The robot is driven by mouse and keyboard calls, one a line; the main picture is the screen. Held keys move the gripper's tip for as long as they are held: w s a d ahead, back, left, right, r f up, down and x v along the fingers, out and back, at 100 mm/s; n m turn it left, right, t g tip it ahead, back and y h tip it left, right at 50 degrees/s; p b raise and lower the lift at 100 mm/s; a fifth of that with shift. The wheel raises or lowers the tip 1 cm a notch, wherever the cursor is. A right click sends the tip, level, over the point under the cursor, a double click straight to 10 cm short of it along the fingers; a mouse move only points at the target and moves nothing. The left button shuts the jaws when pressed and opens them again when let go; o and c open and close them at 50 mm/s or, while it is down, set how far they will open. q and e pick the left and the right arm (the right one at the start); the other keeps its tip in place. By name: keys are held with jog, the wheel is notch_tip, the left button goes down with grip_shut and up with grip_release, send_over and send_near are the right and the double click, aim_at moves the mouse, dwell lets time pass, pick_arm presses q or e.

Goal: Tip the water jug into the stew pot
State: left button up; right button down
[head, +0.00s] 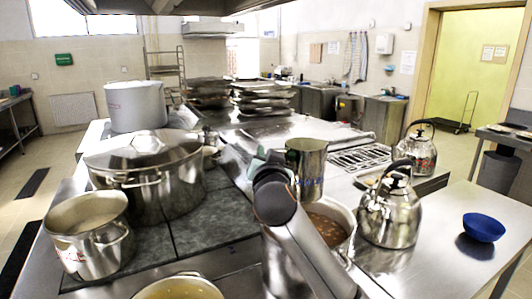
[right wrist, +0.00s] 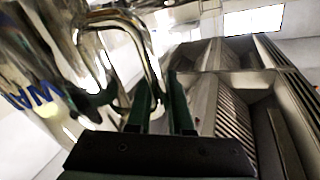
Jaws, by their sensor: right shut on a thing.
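The water jug (head: 306,168) is a shiny metal vessel with blue lettering, roughly upright in the head view. It is above the stew pot (head: 346,216), a metal pot with brown stew inside. My right arm hides the pot's left and front part. My right gripper (head: 262,165) is at the left side of the jug, shut on its handle. In the right wrist view, the jug's curved handle (right wrist: 152,62) passes between the green fingers of my right gripper (right wrist: 160,112), and part of the lettering shows. My left gripper is not in view.
A kettle (head: 389,217) stands close to the right of the stew pot, with a blue bowl (head: 484,227) farther right. A second kettle (head: 418,152) is behind. A big lidded pot (head: 150,180) and open pots (head: 90,240) stand left. The counter around the blue bowl is clear.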

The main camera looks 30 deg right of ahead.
notch_tip(320, 180, up, 7)
jog(key=d+m+y+p, duration=0.2)
jog(key=m+p, duration=0.2)
jog(key=m, duration=0.4)
jog(key=s+d+f+m+y+p, duration=0.1)
jog(key=s+d+m+y, duration=0.1)
jog(key=d+m, duration=0.4)
jog(key=s+d+f+m+y+p, duration=0.1)
jog(key=s+d+f+m+y, duration=0.1)
jog(key=d+m, duration=0.4)
jog(key=shift+s+d, duration=0.8)
jog(key=shift+d, duration=1.2)
dwell(1.3)
